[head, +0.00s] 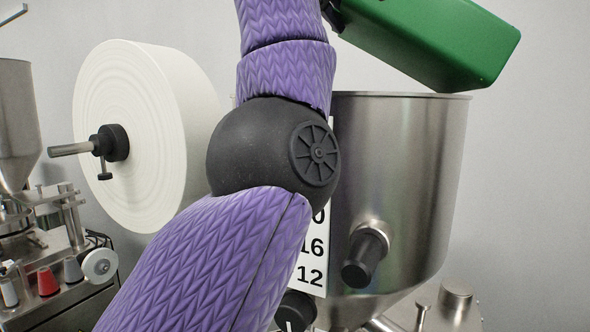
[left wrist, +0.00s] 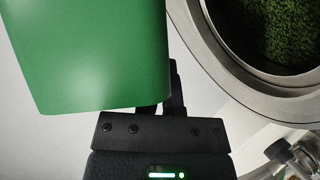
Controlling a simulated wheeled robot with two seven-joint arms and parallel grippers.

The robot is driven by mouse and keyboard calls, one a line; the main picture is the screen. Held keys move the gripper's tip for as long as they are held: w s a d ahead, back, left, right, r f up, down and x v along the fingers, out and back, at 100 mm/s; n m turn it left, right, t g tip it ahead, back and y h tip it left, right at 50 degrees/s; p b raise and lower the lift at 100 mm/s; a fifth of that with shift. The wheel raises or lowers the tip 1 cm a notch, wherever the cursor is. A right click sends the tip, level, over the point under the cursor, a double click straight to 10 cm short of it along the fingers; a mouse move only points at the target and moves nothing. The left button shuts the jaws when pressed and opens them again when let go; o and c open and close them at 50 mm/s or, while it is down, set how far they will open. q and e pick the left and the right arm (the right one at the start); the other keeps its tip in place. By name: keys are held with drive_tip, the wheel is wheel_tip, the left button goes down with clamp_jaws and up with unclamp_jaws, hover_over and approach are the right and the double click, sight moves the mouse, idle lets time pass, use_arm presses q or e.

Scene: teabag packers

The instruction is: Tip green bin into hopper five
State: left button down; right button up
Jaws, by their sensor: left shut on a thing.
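The green bin (head: 430,40) is held tilted above the steel hopper (head: 420,190), near its right rim, in the head view. In the left wrist view the bin (left wrist: 85,55) fills the upper left, and its opening is hidden. My left gripper (left wrist: 174,88) is shut on the bin; in the head view mostly my purple arm shows. The round hopper opening, with its steel rim (left wrist: 205,70), is at the right of the left wrist view, and green granular material (left wrist: 275,30) lies inside. No hopper number five is readable. My right gripper is not in view.
A large white paper roll (head: 150,130) on a spindle stands left of the hopper. A label (head: 312,250) with numbers and a black knob (head: 365,260) are on the hopper's front. Another steel hopper (head: 15,120) and machine parts stand at far left.

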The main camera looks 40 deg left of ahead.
use_arm(q)
wheel_tip(320, 180, up, 6)
drive_tip(key=s+m+p, duration=0.1)
drive_tip(key=m+p, duration=0.1)
drive_tip(key=p, duration=0.1)
drive_tip(key=shift+a+m+g+y, duration=0.35)
drive_tip(key=shift+m+g+y, duration=0.05)
